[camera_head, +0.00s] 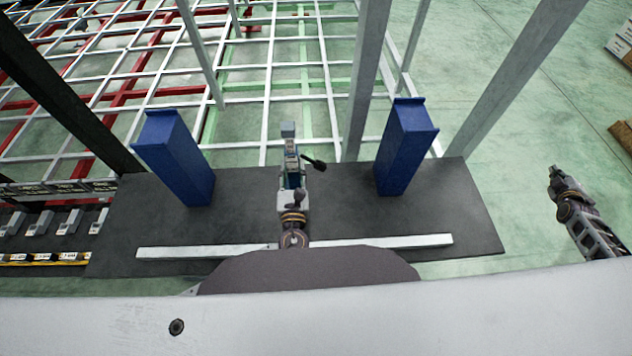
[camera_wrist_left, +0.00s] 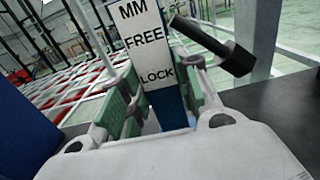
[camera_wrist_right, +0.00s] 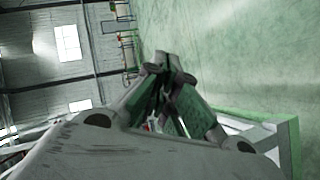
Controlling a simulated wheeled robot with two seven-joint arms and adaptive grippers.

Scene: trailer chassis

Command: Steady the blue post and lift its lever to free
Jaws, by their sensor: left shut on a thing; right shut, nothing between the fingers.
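The slim blue post (camera_head: 291,182) stands at the middle of the dark plate. In the left wrist view the post (camera_wrist_left: 171,108) carries a white label reading MM, FREE and LOCK. My left gripper (camera_head: 292,170) is shut around the post below the label, a finger on each side; its arm hides the lower post in the head view. The black lever (camera_head: 316,164) sticks out to the right of the post. In the left wrist view the lever (camera_wrist_left: 222,46) slants down to the right, its thick end lowest. My right gripper (camera_head: 557,178) is shut and empty, far right of the post.
Two thick blue blocks, left (camera_head: 178,160) and right (camera_head: 405,150), stand on the dark plate (camera_head: 465,215). Grey uprights (camera_head: 365,80) and a white grid frame (camera_head: 265,75) lie behind. Open green floor surrounds my right gripper.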

